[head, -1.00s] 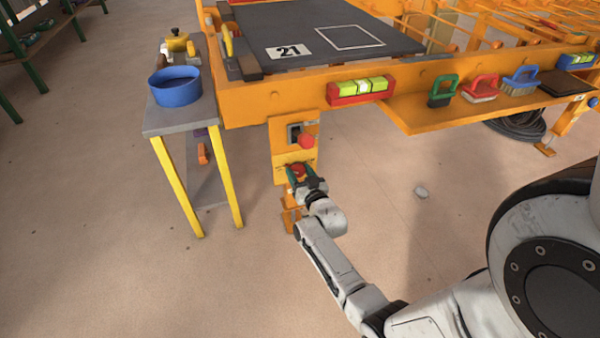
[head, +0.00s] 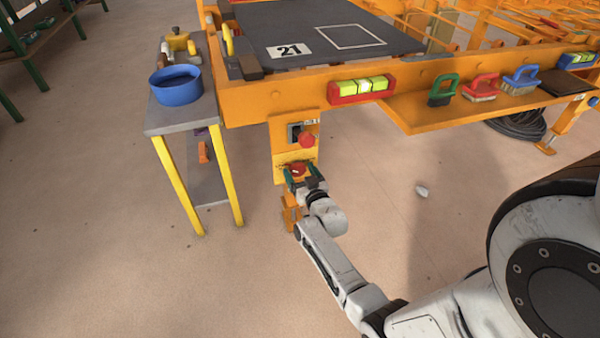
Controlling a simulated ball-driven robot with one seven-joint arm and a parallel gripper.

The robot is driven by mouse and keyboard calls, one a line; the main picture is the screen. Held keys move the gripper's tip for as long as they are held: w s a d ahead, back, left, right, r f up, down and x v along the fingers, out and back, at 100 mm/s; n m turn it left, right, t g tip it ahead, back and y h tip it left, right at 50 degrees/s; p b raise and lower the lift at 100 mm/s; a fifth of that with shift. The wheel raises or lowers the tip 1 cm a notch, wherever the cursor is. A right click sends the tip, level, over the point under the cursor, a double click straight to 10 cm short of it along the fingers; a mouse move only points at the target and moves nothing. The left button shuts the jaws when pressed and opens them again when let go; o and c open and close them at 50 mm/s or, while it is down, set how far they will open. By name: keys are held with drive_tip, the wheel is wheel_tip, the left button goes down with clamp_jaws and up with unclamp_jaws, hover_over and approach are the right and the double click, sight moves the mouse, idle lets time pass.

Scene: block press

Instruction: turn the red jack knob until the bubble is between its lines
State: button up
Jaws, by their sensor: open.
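The red jack knob (head: 298,169) sits low on the orange leg of the press frame. My gripper (head: 303,175) is at the knob, its jaws open with a finger on either side of it. Whether the fingers touch the knob is too small to tell. The spirit level (head: 333,93) is a red block with a yellow-green vial on the front beam, above and right of the knob. Its pale bubble (head: 364,87) shows near the middle of the vial. Its exact place against the lines is too small to read.
A second red knob (head: 306,140) sticks out from a switch plate just above my gripper. A grey side table (head: 180,119) with a blue bowl (head: 176,87) stands left. An orange shelf (head: 425,121) with several brushes juts out right. The floor below is mostly clear.

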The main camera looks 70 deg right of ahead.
drive_tip(key=p+v, duration=0.3)
drive_tip(key=v, duration=0.7)
drive_tip(key=shift+s+a, duration=0.15)
drive_tip(key=shift+s, duration=0.05)
